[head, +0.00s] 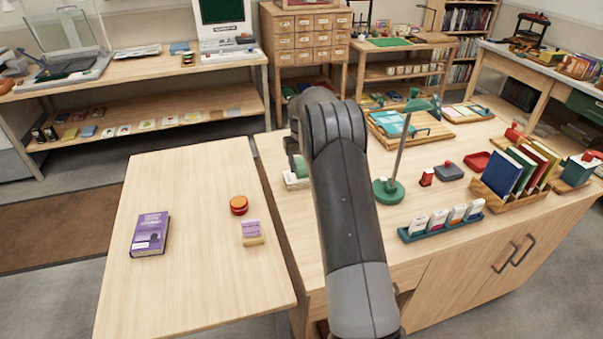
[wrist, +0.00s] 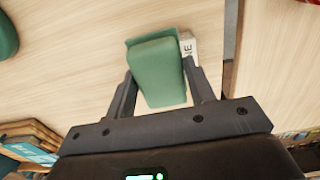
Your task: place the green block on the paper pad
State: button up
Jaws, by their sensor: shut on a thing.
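The green block (wrist: 158,70) is between the two fingers of my gripper (wrist: 157,80) in the wrist view, and the gripper is shut on it. In the head view a small green part (head: 301,166) shows beside my dark arm, which hides the gripper and most of the block. A white item with dark letters (wrist: 188,46) lies against the block's right side in the wrist view; it also shows in the head view as a pale low shape (head: 293,182) near the table's left edge. I cannot tell whether it is the paper pad, or whether the block touches it.
A green lamp (head: 389,190), a teal rack (head: 440,227) and upright books (head: 503,173) stand right of my arm.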

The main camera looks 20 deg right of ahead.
jog(key=shift+f, duration=1.95)
jog(key=shift+f, duration=0.2)
jog(key=o, duration=1)
jog(key=shift+c, duration=0.2)
